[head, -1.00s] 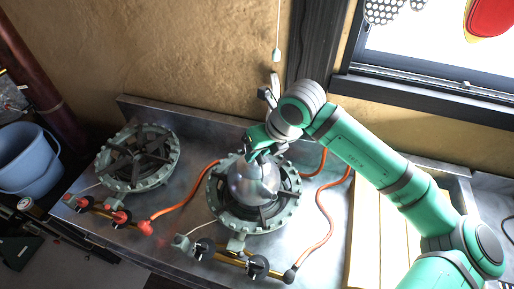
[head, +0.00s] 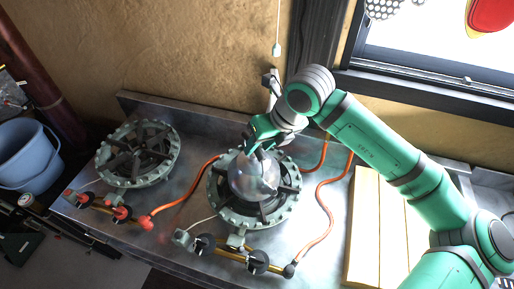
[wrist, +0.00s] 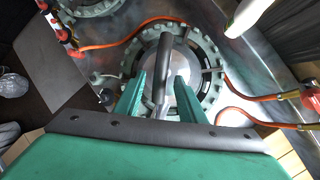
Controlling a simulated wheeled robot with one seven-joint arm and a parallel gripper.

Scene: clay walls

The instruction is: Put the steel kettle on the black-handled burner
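The steel kettle (head: 253,180), round and shiny, stands over the middle of the black-handled burner (head: 289,212), a green-grey ring with black knobs at its front. It appears to rest on the grate. My gripper (head: 262,150) is at the kettle's top. In the wrist view the kettle's dark handle (wrist: 162,66) lies between the two green fingers of my gripper (wrist: 158,92), with a gap on both sides, so the gripper looks open. The kettle's body (wrist: 182,88) is partly hidden behind the handle and fingers.
A red-handled burner (head: 137,153) stands empty to the left. Orange hoses (head: 322,212) run across the steel counter. A yellowish wooden board (head: 366,225) lies to the right. A blue bucket (head: 27,160) is at the far left, and the wall and window are behind.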

